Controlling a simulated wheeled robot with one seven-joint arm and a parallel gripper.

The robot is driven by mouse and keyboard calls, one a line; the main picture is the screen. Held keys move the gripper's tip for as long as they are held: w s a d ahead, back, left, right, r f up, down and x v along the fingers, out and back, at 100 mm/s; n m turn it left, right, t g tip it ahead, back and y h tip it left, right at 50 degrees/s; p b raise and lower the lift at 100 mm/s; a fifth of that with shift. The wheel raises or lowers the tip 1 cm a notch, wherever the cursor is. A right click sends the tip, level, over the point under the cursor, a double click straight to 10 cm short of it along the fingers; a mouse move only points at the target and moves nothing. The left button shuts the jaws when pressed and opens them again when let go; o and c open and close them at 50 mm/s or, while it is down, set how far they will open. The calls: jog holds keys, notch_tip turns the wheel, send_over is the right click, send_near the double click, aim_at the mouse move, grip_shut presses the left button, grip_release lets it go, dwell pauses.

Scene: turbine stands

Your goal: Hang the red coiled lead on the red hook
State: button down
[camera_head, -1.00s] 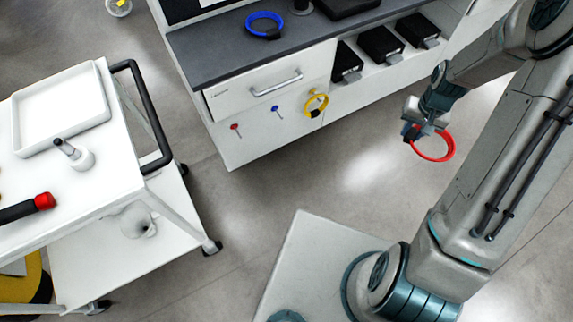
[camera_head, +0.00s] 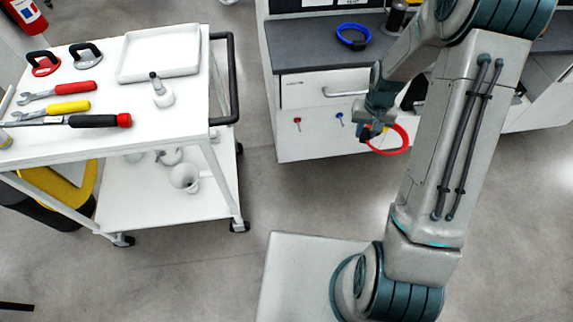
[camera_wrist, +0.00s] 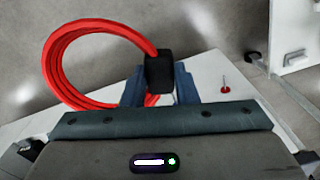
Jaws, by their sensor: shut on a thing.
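The red coiled lead (camera_head: 405,139) hangs in the air from my gripper (camera_head: 372,130), to the right of the hooks in the head view. In the wrist view my gripper (camera_wrist: 160,88) is shut on the lead's black block, and the red loop (camera_wrist: 52,62) sticks out to the left. The red hook (camera_head: 297,121) is on the white cabinet front, and it also shows in the wrist view (camera_wrist: 225,86), right of the fingers. The lead is apart from the red hook. The blue hook (camera_head: 339,117) is between the red hook and my gripper.
The blue coiled lead (camera_head: 353,37) lies on the dark worktop (camera_head: 292,52). A drawer handle (camera_head: 345,93) juts out above the hooks. A white trolley (camera_head: 150,120) with tools and a tray (camera_head: 160,55) stands at the left. The floor between trolley and cabinet is clear.

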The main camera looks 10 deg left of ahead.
jog(key=w+a+f+n+t+h+b, duration=0.2)
jog(key=w+f+n+t+b, duration=0.15)
jog(key=f+b, duration=0.55)
jog(key=w+a+f+n+t+h+b, duration=0.25)
jog(key=w+f+n+b, duration=0.2)
jog(key=f, duration=0.85)
jog(key=w+a+f+n+t+h+b, duration=0.2)
jog(key=w+a+f+n+t+b, duration=0.1)
jog(key=f+b, duration=0.6)
jog(key=w+a+f+n+t+y+b, duration=0.4)
jog(key=a+f+n+t+y+b, duration=0.4)
jog(key=b, duration=0.5)
jog(key=shift+w+a+f+n+y+b, duration=0.35)
jog(key=shift+a+n+y, duration=0.75)
jog(key=shift+a+y, duration=0.65)
jog(key=shift+w+a+b, duration=0.2)
jog(key=shift+w+b, duration=0.3)
jog(key=shift+b, duration=0.05)
jog(key=c, duration=1)
grip_release()
jog(key=shift+o, duration=0.5)
